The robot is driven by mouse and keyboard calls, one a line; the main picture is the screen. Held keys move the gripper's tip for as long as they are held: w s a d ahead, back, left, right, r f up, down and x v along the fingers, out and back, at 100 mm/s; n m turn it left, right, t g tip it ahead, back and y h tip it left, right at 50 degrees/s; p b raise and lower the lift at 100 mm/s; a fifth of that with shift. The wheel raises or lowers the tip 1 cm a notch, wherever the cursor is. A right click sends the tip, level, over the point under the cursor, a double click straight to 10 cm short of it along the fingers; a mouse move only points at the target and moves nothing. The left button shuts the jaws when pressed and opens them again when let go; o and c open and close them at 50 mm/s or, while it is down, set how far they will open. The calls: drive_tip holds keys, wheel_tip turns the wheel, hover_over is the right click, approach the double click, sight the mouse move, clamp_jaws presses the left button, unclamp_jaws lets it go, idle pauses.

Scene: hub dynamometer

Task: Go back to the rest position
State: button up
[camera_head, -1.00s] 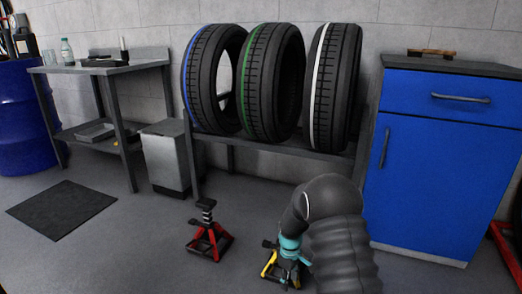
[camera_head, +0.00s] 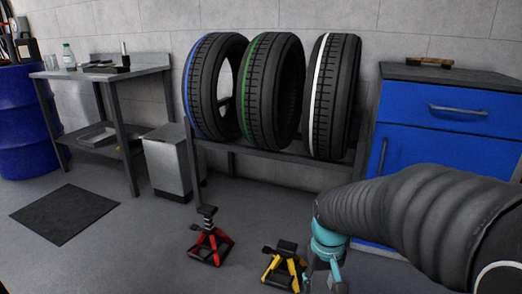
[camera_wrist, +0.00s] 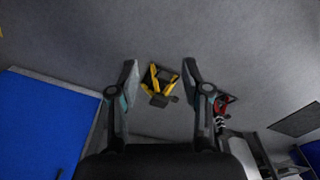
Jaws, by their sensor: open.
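My gripper (camera_wrist: 159,82) is open and empty in the wrist view, its two fingers spread apart. A yellow jack stand (camera_wrist: 160,82) shows on the floor beyond and between the fingertips, with clear floor around it. In the head view my arm reaches in from the right, and its teal end (camera_head: 327,240) hangs low, just right of the yellow jack stand (camera_head: 284,268). The fingertips are partly cut off at the bottom of the head view.
A red jack stand (camera_head: 210,240) stands on the floor to the left. A rack (camera_head: 265,155) holds three tires. A blue cabinet (camera_head: 445,140) stands at the right, behind my arm. A metal table (camera_head: 110,73), a grey bin (camera_head: 168,163) and a dark mat (camera_head: 65,212) are at the left.

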drive_tip(key=s+d+r+m+t+p, duration=0.1)
drive_tip(key=s+r+t+p, duration=0.4)
drive_tip(key=s+r, duration=0.8)
wheel_tip(320, 180, up, 4)
drive_tip(key=shift+d+f, duration=0.1)
drive_tip(key=shift+d, duration=0.4)
